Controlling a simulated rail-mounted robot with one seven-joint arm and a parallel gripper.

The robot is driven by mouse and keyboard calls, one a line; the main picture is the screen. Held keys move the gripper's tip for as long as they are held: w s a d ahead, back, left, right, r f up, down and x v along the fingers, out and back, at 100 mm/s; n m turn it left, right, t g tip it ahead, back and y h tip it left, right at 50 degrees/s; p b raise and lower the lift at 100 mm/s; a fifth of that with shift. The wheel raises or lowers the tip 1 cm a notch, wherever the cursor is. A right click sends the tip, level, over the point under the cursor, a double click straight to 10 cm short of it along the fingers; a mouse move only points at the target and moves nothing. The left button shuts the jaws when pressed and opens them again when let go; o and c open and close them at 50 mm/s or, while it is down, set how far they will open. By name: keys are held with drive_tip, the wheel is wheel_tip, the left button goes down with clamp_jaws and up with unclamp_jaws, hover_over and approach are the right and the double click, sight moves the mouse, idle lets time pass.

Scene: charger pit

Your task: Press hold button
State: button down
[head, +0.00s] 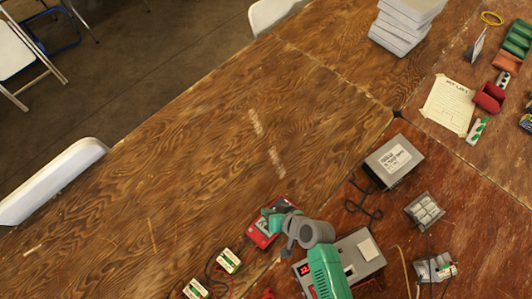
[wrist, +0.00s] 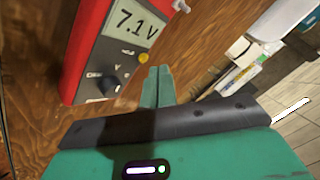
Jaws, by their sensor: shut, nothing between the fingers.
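A red multimeter (head: 260,236) stands on the wooden table at the lower middle of the head view. In the wrist view the meter (wrist: 88,50) fills the upper left, and its display reads 7.1 V. A small yellow button (wrist: 143,57) is below the display's right end, with a dark dial (wrist: 97,84) lower left. No label on the button can be read. My gripper (wrist: 159,70) is shut and empty, its fingertips just right of and below the yellow button in the picture. I cannot tell whether they touch it. My gripper also shows at the meter (head: 268,213).
A grey box with a red display (head: 305,268) stands right of the meter, partly behind my arm. Two small battery packs (head: 229,261) with wires lie left of it. A grey labelled box (head: 394,161) is farther back. The middle of the table is clear.

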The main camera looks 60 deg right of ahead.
drive_tip(key=shift+f, duration=0.15)
drive_tip(key=shift+f+b, duration=0.3)
drive_tip(key=shift+b, duration=0.05)
drive_tip(key=shift+f+b, duration=0.3)
drive_tip(key=shift+f, duration=0.1)
idle(0.6)
drive_tip(key=shift+r, duration=0.15)
drive_tip(key=shift+r+p, duration=0.65)
drive_tip(key=shift+p, duration=0.1)
wheel_tip(320, 180, up, 5)
drive_tip(key=p, duration=0.4)
